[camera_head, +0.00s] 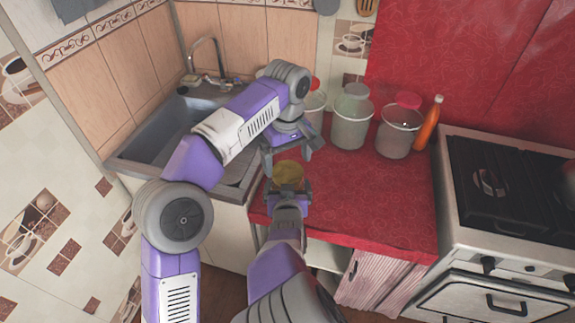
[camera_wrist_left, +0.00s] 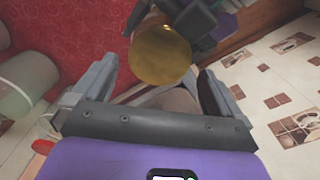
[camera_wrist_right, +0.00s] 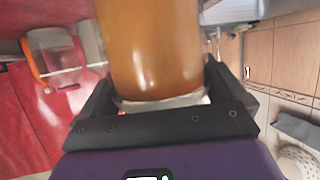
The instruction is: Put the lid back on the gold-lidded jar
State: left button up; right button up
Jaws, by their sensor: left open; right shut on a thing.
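The gold-lidded jar (camera_head: 288,171) is held up in front of the red counter by my right gripper (camera_head: 288,190). In the right wrist view its amber body (camera_wrist_right: 150,45) stands between the fingers, with a pale band at its near end; its far end is out of frame. In the left wrist view a round gold face (camera_wrist_left: 160,55) points toward my left gripper. I cannot tell whether this is a seated lid. My left gripper (camera_head: 289,154) is open just above the jar, apart from it. No separate gold lid shows.
A clear jar with a grey lid (camera_head: 351,125), a red-lidded jar (camera_head: 396,138), another red-lidded jar (camera_head: 314,105) and an orange bottle (camera_head: 428,124) stand at the counter's back. The sink (camera_head: 150,150) is left, the stove (camera_head: 510,180) right. The red counter's (camera_head: 385,205) front right is clear.

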aim_at(288, 171)
pick_arm(q)
jog(key=shift+f, duration=1.6)
jog(key=shift+c, duration=0.5)
jog(key=c, duration=0.8)
jog(key=m, duration=0.6)
jog(key=shift+c, duration=0.2)
jog(key=m, duration=0.7)
jog(key=o, duration=0.9)
jog(key=shift+o, duration=0.2)
jog(key=shift+r, duration=0.1)
